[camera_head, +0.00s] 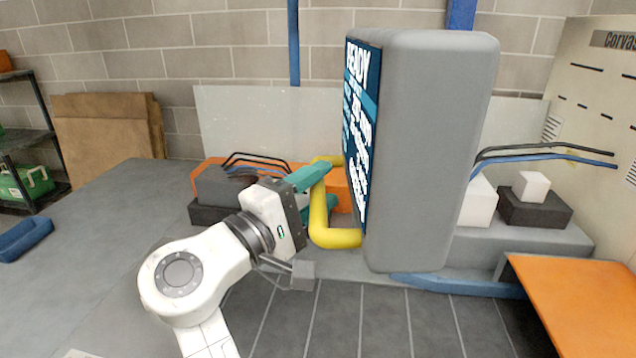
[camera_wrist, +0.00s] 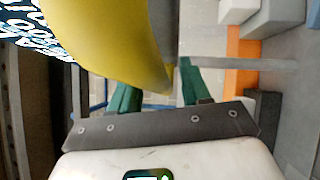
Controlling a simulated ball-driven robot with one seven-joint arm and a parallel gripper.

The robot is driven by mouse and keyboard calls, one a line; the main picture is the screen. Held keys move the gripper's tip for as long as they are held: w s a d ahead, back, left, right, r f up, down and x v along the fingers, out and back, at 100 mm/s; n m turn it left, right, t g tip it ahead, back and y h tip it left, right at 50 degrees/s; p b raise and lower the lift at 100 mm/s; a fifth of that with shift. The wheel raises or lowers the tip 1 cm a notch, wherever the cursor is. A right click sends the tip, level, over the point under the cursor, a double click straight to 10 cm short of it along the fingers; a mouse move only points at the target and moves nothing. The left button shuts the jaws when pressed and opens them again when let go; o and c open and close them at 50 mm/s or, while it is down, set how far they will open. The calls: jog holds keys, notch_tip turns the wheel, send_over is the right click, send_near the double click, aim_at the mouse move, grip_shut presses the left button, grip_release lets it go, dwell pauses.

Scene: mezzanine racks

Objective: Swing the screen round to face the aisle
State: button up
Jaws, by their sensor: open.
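The screen (camera_head: 360,130) is a dark blue display with white text, set in a big grey rounded housing (camera_head: 430,150). In the head view it faces left and is seen nearly edge-on. A yellow tubular handle (camera_head: 320,215) sticks out from its left side. My gripper (camera_head: 322,190) is open at the handle, with its green fingers by the upright bar. In the wrist view the yellow handle (camera_wrist: 115,40) looms large in front of the green fingers (camera_wrist: 155,92), and a corner of the screen (camera_wrist: 35,30) shows at upper left. Whether the fingers touch the handle I cannot tell.
An orange table (camera_head: 575,310) stands at lower right. Grey and white boxes (camera_head: 535,200) and cables lie behind the housing. A blue tray (camera_head: 25,238) and a rack (camera_head: 30,150) are at the left. The tiled floor (camera_head: 350,320) in front looks clear.

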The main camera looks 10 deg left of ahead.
grip_shut()
dwell(0.5)
